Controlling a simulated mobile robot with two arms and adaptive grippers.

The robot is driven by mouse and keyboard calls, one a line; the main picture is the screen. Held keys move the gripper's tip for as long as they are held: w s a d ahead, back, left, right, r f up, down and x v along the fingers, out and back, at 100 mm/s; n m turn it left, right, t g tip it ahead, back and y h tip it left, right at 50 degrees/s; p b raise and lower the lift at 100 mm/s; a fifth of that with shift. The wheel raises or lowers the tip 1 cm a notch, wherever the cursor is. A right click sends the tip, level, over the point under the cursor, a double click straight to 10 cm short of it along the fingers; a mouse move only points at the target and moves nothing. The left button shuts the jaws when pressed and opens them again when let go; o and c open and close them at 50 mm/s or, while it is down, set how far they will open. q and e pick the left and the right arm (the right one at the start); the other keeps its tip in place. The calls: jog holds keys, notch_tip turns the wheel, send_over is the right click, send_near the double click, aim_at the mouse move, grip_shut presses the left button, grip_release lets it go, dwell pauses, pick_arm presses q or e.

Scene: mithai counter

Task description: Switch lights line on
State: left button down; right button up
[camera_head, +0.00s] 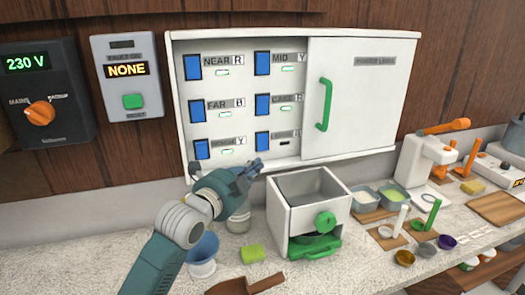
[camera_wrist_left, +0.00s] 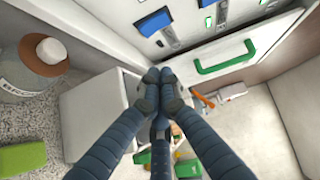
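The open power panel (camera_head: 236,105) on the wall holds several blue switches in two columns, with label plates and small indicators. The bottom-right switch (camera_head: 262,140) has a label (camera_head: 285,135) that seems to begin with "LI"; its indicator (camera_head: 284,143) is dark. The other indicators glow green. My left gripper (camera_head: 254,166) is just below this switch, apart from it as far as I can tell. In the left wrist view its fingertips (camera_wrist_left: 160,76) are together with nothing between them, and a blue switch (camera_wrist_left: 153,21) lies beyond. My right gripper is out of view.
The panel's sliding door (camera_head: 362,100) with a green handle (camera_head: 324,104) covers the right half. A white box machine (camera_head: 305,205) with green knob stands below on the counter. A jar (camera_head: 238,222) and green block (camera_head: 253,254) are nearby. The fault box (camera_head: 127,77) reads NONE.

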aim_at(263, 142)
pick_arm(q)
jog(key=w+d+f+p, duration=0.1)
jog(key=w+d+p, duration=0.1)
jog(key=w, duration=0.8)
jog(key=shift+p, duration=0.55)
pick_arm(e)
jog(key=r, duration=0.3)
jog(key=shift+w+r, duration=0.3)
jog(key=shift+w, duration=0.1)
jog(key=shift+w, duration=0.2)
